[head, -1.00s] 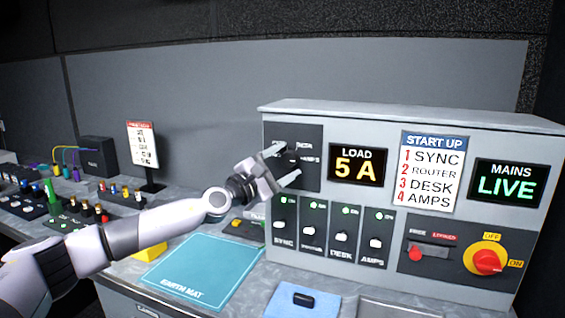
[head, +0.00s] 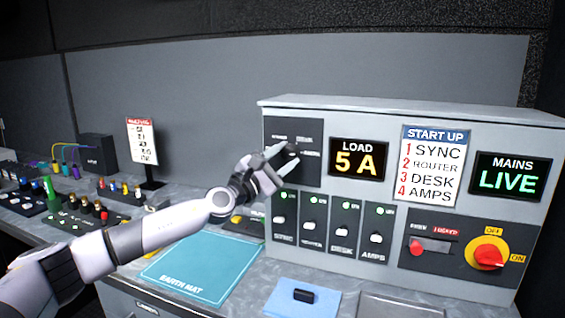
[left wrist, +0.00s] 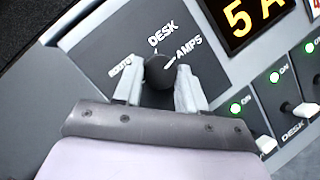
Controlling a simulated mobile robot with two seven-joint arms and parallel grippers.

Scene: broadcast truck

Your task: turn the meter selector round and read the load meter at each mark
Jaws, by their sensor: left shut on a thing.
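The meter selector is a dark round knob (left wrist: 160,72) on a dark panel (head: 283,127) at the cabinet's upper left. In the left wrist view the labels DESK and AMPS show beside it, with a partly hidden label at left. My left gripper (head: 283,152) is shut on the knob, one pale finger on each side; the wrist view shows both fingers (left wrist: 160,90). White ticks lie near DESK and AMPS; I cannot tell which mark the knob points to. The load meter (head: 357,160) reads 5 A in yellow. My right gripper is not in view.
Below the selector, several switches (head: 343,232) have green ON lights. The mains display (head: 509,180) reads LIVE. A red-and-yellow rotary switch (head: 488,254) is at lower right. A teal earth mat (head: 200,268) and a blue cloth (head: 290,298) with a dark block lie in front.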

